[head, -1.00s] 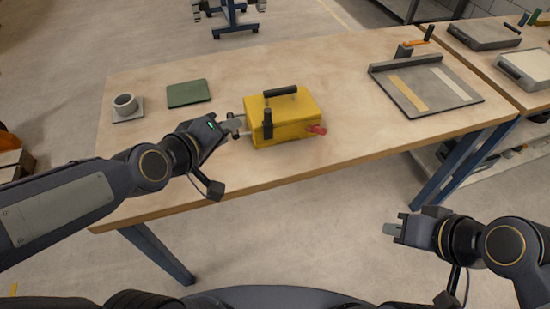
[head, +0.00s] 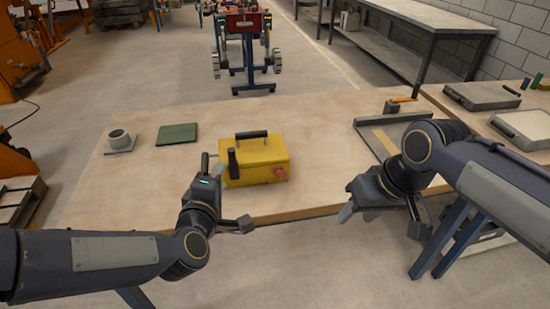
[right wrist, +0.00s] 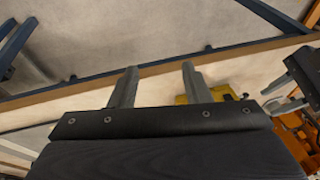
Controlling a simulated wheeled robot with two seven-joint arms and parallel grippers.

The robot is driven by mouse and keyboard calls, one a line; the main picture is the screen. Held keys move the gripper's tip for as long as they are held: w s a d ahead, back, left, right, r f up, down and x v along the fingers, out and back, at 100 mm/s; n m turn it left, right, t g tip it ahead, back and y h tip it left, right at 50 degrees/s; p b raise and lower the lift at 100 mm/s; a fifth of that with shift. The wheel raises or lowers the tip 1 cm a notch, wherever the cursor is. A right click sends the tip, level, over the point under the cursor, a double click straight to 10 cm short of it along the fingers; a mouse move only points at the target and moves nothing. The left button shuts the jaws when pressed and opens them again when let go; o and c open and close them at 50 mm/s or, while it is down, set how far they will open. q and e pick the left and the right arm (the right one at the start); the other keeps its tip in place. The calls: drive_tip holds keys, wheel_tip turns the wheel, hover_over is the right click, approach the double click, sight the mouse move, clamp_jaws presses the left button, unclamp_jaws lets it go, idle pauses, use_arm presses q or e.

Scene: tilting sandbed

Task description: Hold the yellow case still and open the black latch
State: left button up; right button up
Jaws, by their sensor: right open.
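The yellow case (head: 262,160) stands upright near the front edge of the wooden table, with a black handle (head: 251,135) on top. The black latch (head: 233,164) stands upright on its front-left side. A red knob (head: 281,172) is at its front right. My left gripper (head: 206,163) is at the case's left side; its fingers are too hidden to judge grip or contact. My right gripper (head: 355,209) is open and empty, in front of the table and right of the case. In the right wrist view, its two fingers (right wrist: 158,85) are apart, with the case (right wrist: 217,93) partly visible beyond.
A green mat (head: 177,134) and a grey cup on a small plate (head: 119,141) lie left of the case. The table between case and tray is clear.

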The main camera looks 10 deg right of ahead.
drive_tip(key=w+a+g+h, duration=0.1)
drive_tip(key=w+a, duration=0.3)
drive_tip(key=w, duration=0.2)
drive_tip(key=w+a+n+g+h, duration=0.1)
drive_tip(key=w+a, duration=0.3)
drive_tip(key=w, duration=0.3)
drive_tip(key=w+a+h, duration=0.2)
drive_tip(key=w+a, duration=0.2)
drive_tip(key=w, duration=0.2)
drive_tip(key=shift+w+f+n+g, duration=0.15)
drive_tip(key=shift+f+n+g, duration=0.15)
drive_tip(key=shift+f+g, duration=0.1)
drive_tip(key=shift+w+a+f, duration=0.1)
drive_tip(key=shift+w+f, duration=0.05)
drive_tip(key=shift+f, duration=0.3)
drive_tip(key=shift+w+d+f, duration=0.1)
drive_tip(key=shift+d+f, duration=0.1)
drive_tip(key=shift+f, duration=0.95)
drive_tip(key=shift+s+d+f, duration=0.1)
drive_tip(key=shift+d+f, duration=0.05)
drive_tip(key=shift+f, duration=1.05)
drive_tip(key=shift+w+d+f, duration=0.1)
drive_tip(key=shift+d+f, duration=0.1)
drive_tip(key=shift+f, duration=0.95)
clamp_jaws()
